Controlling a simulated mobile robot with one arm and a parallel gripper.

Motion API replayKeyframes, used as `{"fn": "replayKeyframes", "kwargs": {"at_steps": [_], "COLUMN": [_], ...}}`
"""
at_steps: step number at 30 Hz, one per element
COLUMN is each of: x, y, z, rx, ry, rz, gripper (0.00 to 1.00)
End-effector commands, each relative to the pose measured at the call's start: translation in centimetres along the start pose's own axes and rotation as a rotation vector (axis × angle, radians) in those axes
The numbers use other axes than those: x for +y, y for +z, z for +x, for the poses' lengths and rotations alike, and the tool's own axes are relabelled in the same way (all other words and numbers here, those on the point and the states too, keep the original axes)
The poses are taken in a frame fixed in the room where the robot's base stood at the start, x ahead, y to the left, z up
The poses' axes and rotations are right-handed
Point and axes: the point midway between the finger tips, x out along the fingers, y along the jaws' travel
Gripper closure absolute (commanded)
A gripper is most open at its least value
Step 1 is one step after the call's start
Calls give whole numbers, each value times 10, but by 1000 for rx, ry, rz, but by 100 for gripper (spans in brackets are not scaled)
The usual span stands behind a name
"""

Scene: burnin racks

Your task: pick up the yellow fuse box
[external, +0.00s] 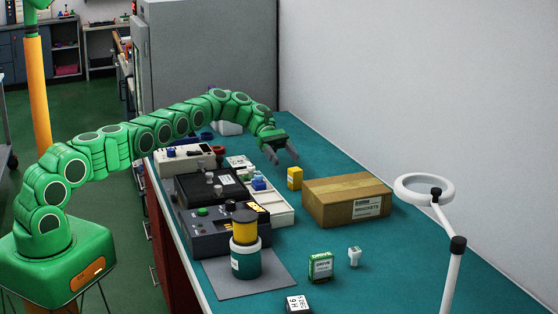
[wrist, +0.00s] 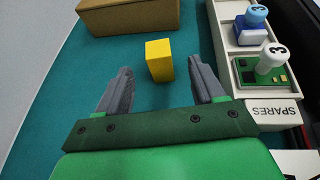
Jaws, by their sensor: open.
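The yellow fuse box (external: 294,178) stands upright on the teal bench top, just left of the cardboard box. It also shows in the wrist view (wrist: 159,60), ahead of my gripper and roughly between the lines of its two fingers. My gripper (external: 283,157) is open and empty, above the bench and a little behind the fuse box in the external view. In the wrist view my gripper (wrist: 165,83) has its grey fingers spread wide, with the fuse box beyond the tips. The fuse box and the fingers appear apart.
The cardboard brackets box (external: 335,215) is close to the fuse box. A white spares tray (wrist: 270,112) holding small parts lies on its other side. Dark test units (external: 205,238), a yellow-topped canister (external: 246,262) and a ring lamp (external: 425,190) stand nearer the camera.

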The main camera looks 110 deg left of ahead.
Motion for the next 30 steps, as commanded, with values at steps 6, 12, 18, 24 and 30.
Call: {"fn": "replayKeyframes", "kwargs": {"at_steps": [6,12,18,24,30], "x": [0,1,0,0,2], "y": [1,0,0,-1,-1], "z": [6,19,26,36,50], "rx": [-3,-3,-1,-2,0], "ry": [-1,1,-1,-1,0], "rz": [-2,-3,-2,-3,-1], "gripper": [32,32,32,32,32]}}
